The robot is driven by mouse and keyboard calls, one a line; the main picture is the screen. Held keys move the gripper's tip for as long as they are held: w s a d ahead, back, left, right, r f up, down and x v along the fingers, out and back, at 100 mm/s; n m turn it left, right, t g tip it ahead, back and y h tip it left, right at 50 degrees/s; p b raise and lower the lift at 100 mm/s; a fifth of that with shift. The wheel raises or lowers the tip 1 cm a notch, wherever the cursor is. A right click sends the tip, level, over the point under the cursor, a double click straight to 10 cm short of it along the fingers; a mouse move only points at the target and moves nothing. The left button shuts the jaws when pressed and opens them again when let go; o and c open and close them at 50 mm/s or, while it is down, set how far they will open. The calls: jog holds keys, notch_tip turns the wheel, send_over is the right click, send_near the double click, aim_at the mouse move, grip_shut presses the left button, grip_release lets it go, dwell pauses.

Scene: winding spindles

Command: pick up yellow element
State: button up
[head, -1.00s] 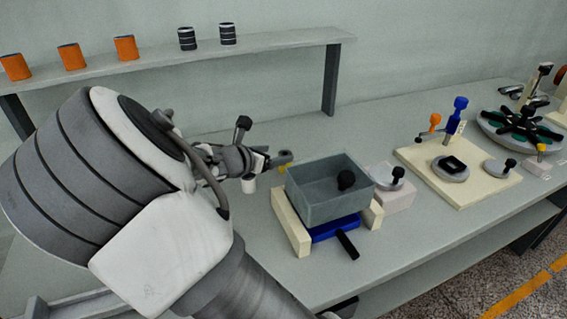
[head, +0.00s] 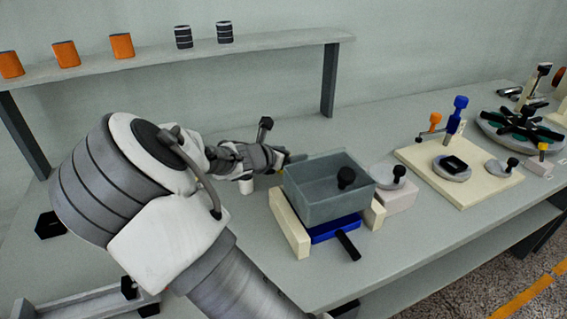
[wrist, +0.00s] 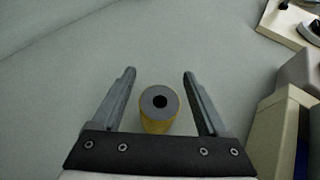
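The yellow element (wrist: 157,122) is an upright yellow cylinder with a grey top and a dark central hole. In the wrist view it stands between the two fingers of my gripper (wrist: 159,73), with a gap on each side. My gripper is open and not closed on it. In the head view my gripper (head: 284,160) is left of the grey bin, and only a small bit of yellow (head: 281,172) shows beneath it; the rest of the element is hidden.
The grey bin (head: 322,205) on cream blocks (head: 290,222) stands just right of my gripper. A raised shelf (head: 270,42) with orange and black-striped cylinders runs behind. In the wrist view the table ahead is clear.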

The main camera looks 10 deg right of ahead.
grip_shut()
